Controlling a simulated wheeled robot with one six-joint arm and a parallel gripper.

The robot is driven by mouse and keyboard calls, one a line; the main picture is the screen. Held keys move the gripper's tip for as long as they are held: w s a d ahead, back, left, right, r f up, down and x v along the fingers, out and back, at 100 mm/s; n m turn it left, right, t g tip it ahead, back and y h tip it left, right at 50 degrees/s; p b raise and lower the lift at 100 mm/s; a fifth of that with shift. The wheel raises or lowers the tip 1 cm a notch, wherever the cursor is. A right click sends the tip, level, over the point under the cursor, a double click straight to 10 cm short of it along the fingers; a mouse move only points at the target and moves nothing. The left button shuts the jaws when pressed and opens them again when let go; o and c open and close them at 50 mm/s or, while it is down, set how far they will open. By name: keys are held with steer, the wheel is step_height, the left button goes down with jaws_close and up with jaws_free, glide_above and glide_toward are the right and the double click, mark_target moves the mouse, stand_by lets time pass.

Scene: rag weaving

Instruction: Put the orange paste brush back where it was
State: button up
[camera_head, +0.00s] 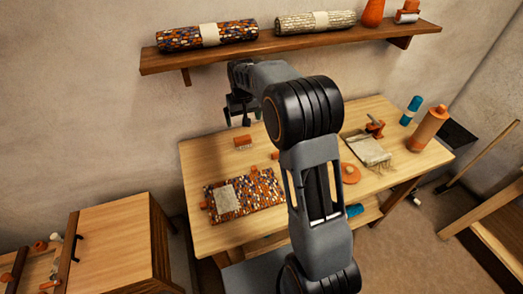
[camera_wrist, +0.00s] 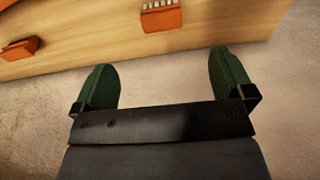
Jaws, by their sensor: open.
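An orange block with pale bristles or teeth (camera_head: 243,142) rests near the back edge of the worktable; it looks like a brush, but I cannot tell for sure that it is the paste brush. A similar orange block with pale teeth shows at the top of the wrist view (camera_wrist: 160,16). A second orange block (camera_wrist: 20,48) lies at the left there. My gripper (camera_head: 240,108) is above the table's back edge, near the wall. Its green fingers (camera_wrist: 164,80) are apart, with nothing between them.
A multicoloured woven mat (camera_head: 262,190) with a pale patch lies on the table (camera_head: 210,155). An orange bottle (camera_head: 428,128), a blue cylinder (camera_head: 411,110) and a grey cloth (camera_head: 368,150) stand or lie to the right. A wall shelf (camera_head: 290,42) with rolls runs behind my arm.

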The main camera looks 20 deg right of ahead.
steer(key=s+r+t, duration=0.1)
steer(key=s+r, duration=0.2)
steer(key=s, duration=0.5)
steer(key=s+r, duration=0.3)
steer(key=s, duration=0.4)
steer(key=s+f, duration=0.2)
steer(key=s, duration=1)
steer(key=shift+s+a+t, duration=0.15)
steer(key=shift+s+t, duration=0.15)
steer(key=shift+t, duration=0.1)
steer(key=shift+r+p, duration=0.8)
steer(key=shift+r, duration=0.1)
steer(key=shift+f, duration=0.15)
steer(key=shift+c, duration=0.3)
